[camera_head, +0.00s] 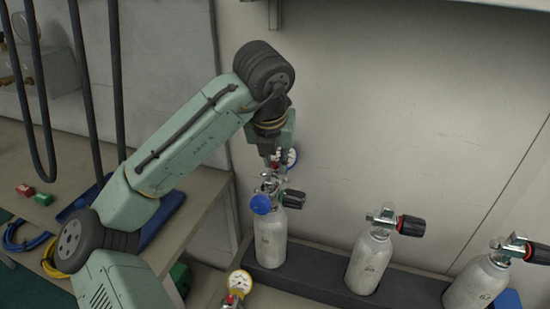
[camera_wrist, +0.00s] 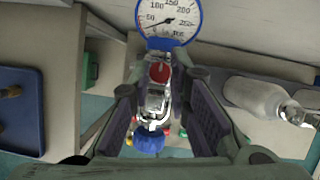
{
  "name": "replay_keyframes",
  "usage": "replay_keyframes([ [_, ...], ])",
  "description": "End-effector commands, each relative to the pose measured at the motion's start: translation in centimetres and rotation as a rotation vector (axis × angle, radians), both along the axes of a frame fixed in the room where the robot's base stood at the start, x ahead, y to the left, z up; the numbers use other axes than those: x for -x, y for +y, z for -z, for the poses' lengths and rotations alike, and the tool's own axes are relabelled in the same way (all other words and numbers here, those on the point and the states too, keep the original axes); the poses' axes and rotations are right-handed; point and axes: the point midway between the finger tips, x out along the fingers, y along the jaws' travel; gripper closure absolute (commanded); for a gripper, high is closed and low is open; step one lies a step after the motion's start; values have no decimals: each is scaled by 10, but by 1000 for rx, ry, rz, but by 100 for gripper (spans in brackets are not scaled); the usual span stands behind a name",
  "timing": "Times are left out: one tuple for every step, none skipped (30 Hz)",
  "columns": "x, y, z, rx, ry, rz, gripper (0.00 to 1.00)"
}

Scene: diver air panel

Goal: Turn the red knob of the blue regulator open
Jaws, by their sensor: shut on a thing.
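The blue regulator sits on top of the leftmost grey cylinder (camera_head: 270,240). Its blue-rimmed gauge (camera_head: 291,158) and round blue cap (camera_head: 262,204) show in the head view. In the wrist view the white gauge face (camera_wrist: 168,20) is at the top, the red knob (camera_wrist: 160,72) is below it, and the blue cap (camera_wrist: 148,141) is lower still. My gripper (camera_head: 274,160) points down over the regulator. In the wrist view my gripper's fingers (camera_wrist: 161,76) stand on both sides of the red knob, shut on it. The exact finger contact is partly hidden.
Two more cylinders (camera_head: 368,262) (camera_head: 477,284) with black valve knobs stand in the dark rack (camera_head: 325,286) to the right. A yellow-rimmed gauge (camera_head: 240,282) is at the front. A bench (camera_head: 75,160) with a blue tray (camera_head: 165,215) is at left. A wall stands close behind.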

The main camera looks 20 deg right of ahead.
Motion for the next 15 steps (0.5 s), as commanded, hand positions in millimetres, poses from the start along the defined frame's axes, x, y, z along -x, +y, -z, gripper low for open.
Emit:
replay_keyframes([
  [0,0,0,0,0,-1,100],
  [0,0,0,0,0,-1,100],
  [0,0,0,-1,0,-4,100],
  [0,0,0,0,0,-7,100],
  [0,0,0,0,0,-10,100],
  [0,0,0,0,0,-17,100],
  [0,0,0,-1,-1,-23,100],
  [0,-1,0,-1,-1,-31,100],
  [0,-1,0,-1,0,-45,100],
  [0,-1,0,0,0,-56,100],
  [1,-1,0,-1,0,-71,100],
  [1,-1,0,-1,-1,-91,100],
  [1,-1,0,0,-1,-111,100],
  [1,-1,0,-2,-2,-130,100],
  [1,-2,0,-2,-2,-159,100],
])
